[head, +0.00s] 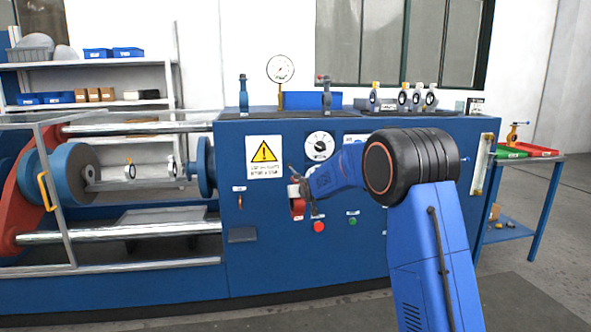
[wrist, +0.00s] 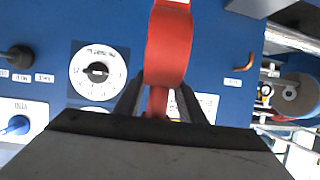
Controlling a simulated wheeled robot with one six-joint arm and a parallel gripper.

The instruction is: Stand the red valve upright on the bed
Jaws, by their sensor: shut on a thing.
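The red valve (head: 297,208) hangs from my gripper (head: 304,192) in front of the blue machine's front panel. In the wrist view the red valve (wrist: 168,45) fills the top middle, with its narrow red neck between the two dark fingers of my gripper (wrist: 160,100). The gripper is shut on that neck. The bed (head: 135,184) of the machine lies to the left, between two round blue flanges. Two small pale valves stand on it, one with a yellow handle (head: 130,170). The lower end of the red valve is small and unclear in the head view.
A right blue flange (head: 206,166) and a left flange (head: 75,175) bound the bed. Steel bars (head: 140,128) and a frame (head: 55,200) with a yellow handle surround it. Several valves stand on the machine top. A side table (head: 530,160) holds green and red trays.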

